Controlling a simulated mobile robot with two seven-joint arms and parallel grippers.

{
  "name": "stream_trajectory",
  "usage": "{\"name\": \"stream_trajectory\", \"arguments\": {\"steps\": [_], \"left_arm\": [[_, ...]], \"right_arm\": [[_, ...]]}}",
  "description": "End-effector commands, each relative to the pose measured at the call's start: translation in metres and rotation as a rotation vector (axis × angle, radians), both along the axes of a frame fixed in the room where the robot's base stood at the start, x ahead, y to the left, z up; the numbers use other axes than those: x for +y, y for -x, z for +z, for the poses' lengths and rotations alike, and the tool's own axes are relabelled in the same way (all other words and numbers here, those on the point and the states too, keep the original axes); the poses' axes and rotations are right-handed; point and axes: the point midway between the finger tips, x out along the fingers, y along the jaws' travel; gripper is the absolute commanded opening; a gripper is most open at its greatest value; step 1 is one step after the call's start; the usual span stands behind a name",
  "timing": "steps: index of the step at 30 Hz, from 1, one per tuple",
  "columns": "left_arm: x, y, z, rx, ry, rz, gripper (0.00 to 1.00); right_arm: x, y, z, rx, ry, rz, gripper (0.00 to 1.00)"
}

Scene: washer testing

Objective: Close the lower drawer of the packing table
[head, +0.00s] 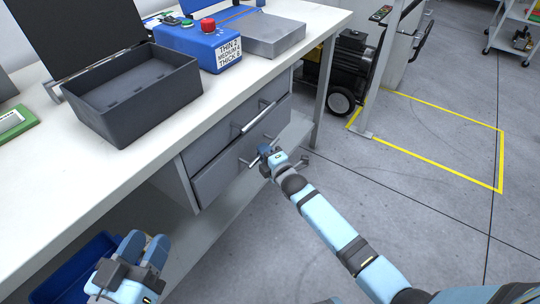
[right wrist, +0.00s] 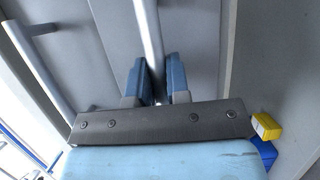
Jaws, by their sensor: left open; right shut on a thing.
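The lower drawer (head: 215,180) of the packing table (head: 150,165) is grey with a bar handle and sits under the upper drawer (head: 215,143). How far it stands out is hard to tell from this angle. My right gripper (head: 266,156) is at the lower drawer's front, shut on its handle. In the right wrist view the handle bar (right wrist: 152,38) runs between the two blue fingers (right wrist: 157,82). The upper drawer's bar handle (head: 257,117) is free. My left gripper (head: 143,250) is open and empty at the lower left, apart from the drawers.
A blue bin (head: 68,275) is below the table near my left gripper. On the tabletop are an open dark grey box (head: 140,100) and a blue control box (head: 195,45) with buttons. A black wheeled machine (head: 347,72) stands beyond the table. Floor to the right is clear.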

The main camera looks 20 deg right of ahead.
Motion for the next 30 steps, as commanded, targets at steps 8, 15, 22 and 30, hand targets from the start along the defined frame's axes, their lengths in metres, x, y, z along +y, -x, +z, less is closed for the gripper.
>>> {"name": "stream_trajectory", "arguments": {"steps": [8, 15, 22, 30], "left_arm": [[0.000, 0.000, -0.005, 0.017, -0.010, -0.006, 0.43], [0.000, 0.000, -0.005, 0.015, -0.011, -0.006, 0.43], [0.000, 0.000, -0.005, 0.014, -0.014, -0.006, 0.43], [0.002, -0.001, 0.016, -0.032, 0.014, 0.013, 0.43]], "right_arm": [[0.012, -0.015, 0.001, 0.000, 0.000, 0.000, 0.00], [0.012, -0.015, 0.001, -0.001, 0.000, 0.001, 0.41], [0.012, -0.014, 0.001, 0.000, 0.000, 0.001, 0.41], [0.004, 0.014, 0.003, 0.003, 0.002, 0.001, 0.41]]}}
